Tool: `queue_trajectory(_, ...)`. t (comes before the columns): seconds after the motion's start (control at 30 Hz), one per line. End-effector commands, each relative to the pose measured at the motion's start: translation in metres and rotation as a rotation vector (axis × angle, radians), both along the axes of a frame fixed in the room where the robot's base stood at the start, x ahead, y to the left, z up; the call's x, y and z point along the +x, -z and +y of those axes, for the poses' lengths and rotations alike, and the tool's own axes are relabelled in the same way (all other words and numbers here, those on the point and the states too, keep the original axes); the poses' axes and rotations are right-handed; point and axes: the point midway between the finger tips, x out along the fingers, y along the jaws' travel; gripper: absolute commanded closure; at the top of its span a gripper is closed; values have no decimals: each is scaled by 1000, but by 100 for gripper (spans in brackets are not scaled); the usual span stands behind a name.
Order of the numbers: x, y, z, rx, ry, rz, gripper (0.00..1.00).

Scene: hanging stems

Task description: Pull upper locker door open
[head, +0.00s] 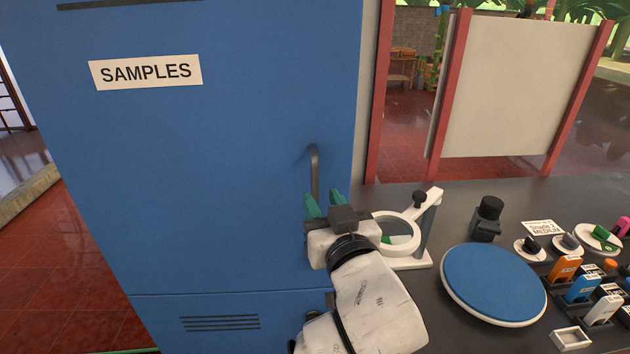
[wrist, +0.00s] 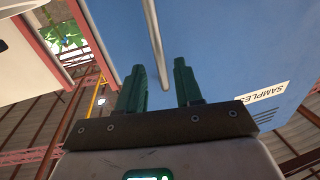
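The upper locker door (head: 230,190) is blue, with a white "SAMPLES" label (head: 146,72), and looks shut. Its grey bar handle (head: 315,165) stands upright near the door's right edge. My gripper (head: 322,196), with green fingers, is open at the lower part of the handle. In the wrist view the handle (wrist: 154,40) runs down between the spread fingers of my gripper (wrist: 159,68), with a gap on each side. The handle's lower end is partly hidden by my gripper in the head view.
A dark counter to the right holds a white ring-shaped stand (head: 428,230) close beside my gripper, a blue round disc (head: 493,283), a black-capped item (head: 487,218) and several small labelled pieces. A lower locker panel (head: 225,338) lies below the seam. Red floor (head: 60,260) is clear at left.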

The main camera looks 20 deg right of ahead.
Motion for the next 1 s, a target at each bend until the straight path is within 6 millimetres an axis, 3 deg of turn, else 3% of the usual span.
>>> queue_trajectory(0.1, 22, -2, -3, 0, 1, 1, 65)
queue_trajectory(0.3, 47, -1, -6, 0, 2, 2, 65)
queue_trajectory(0.73, 57, 1, -7, 0, 0, 2, 65)
queue_trajectory(1.0, 56, 1, -7, 0, 0, 2, 90)
